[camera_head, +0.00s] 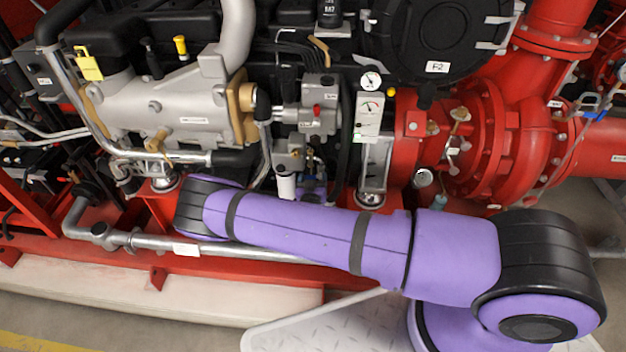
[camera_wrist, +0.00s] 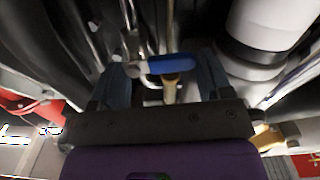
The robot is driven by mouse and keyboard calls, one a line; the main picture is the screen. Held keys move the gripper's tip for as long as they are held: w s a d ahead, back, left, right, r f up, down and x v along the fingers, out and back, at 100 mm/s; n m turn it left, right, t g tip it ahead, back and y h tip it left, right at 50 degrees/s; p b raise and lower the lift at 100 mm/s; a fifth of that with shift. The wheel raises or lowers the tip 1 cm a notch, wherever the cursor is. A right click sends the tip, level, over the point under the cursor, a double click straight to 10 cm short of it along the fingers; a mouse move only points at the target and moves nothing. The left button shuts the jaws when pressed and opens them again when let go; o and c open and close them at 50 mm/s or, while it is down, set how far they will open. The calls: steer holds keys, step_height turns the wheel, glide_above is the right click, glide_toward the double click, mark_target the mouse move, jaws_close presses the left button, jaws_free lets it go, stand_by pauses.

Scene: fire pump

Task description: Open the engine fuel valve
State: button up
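In the wrist view a valve with a blue lever handle (camera_wrist: 172,64) lies crosswise between the fingers of my gripper (camera_wrist: 163,72). A brass-coloured stem (camera_wrist: 170,88) shows just below the handle. The fingers stand wide apart, one at each end of the handle. The handle's left end is close to the left finger; I cannot tell whether they touch. In the head view my purple arm crosses in front of the engine. My gripper is not clearly seen there, and the blue handle cannot be made out with certainty.
A white cylinder (camera_wrist: 270,22) stands close to the right finger, and dark hoses and metal pipes crowd the left. In the head view the grey engine block (camera_head: 165,108), red pump (camera_head: 500,140) and a low horizontal pipe (camera_head: 150,241) surround the arm. Floor is free in front.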

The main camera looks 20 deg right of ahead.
steer(key=shift+c, duration=0.6)
steer(key=shift+f+n, duration=0.1)
steer(key=shift+n, duration=0.2)
steer(key=shift+s+d+f+n, duration=0.15)
steer(key=shift+d+f+n, duration=0.2)
steer(key=shift+n, duration=2.25)
steer(key=shift+s+d+f+n, duration=0.15)
steer(key=shift+f+n, duration=0.35)
steer(key=shift+n, duration=2.1)
steer(key=shift+s+d+f+n, duration=0.1)
steer(key=shift+d+f+n, duration=0.25)
steer(key=shift+n, duration=2.25)
steer(key=o, duration=0.9)
steer(key=shift+o, duration=0.2)
